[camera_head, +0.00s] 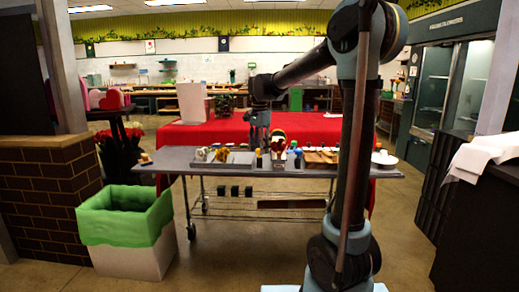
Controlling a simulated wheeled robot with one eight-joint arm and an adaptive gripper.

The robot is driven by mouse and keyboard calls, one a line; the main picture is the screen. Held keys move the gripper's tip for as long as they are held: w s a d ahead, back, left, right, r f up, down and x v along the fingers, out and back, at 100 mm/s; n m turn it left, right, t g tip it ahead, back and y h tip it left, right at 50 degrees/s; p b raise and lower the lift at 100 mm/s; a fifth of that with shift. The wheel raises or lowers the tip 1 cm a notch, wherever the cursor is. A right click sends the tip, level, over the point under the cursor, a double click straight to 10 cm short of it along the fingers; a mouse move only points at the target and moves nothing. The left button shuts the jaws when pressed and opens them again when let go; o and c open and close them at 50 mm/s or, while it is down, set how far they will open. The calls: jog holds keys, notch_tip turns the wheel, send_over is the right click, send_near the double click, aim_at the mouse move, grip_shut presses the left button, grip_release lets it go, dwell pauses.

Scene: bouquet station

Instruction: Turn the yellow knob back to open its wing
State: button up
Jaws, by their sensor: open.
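My gripper (258,141) hangs pointing down over the middle of the grey cart table (170,163). It is open, and nothing shows between its fingers. A small upright piece with some yellow on it (259,153) stands just below the fingertips; I cannot tell whether it is the yellow knob or whether the fingers touch it.
A red and dark round item (278,143) stands close right of my gripper. Wooden pieces (320,157) and a white plate (384,159) lie further right. A green-lined bin (125,222) stands left of the cart. A red-covered table (308,128) is behind.

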jog(key=shift+f, duration=0.15)
jog(key=shift+c, duration=0.2)
jog(key=c, duration=1)
jog(key=shift+c, duration=0.2)
jog(key=n, duration=0.4)
jog(key=shift+n, duration=0.4)
jog(key=n, duration=0.4)
jog(key=shift+n, duration=0.3)
jog(key=n, duration=0.4)
jog(key=shift+w+n, duration=0.1)
jog(key=shift+n, duration=2.3)
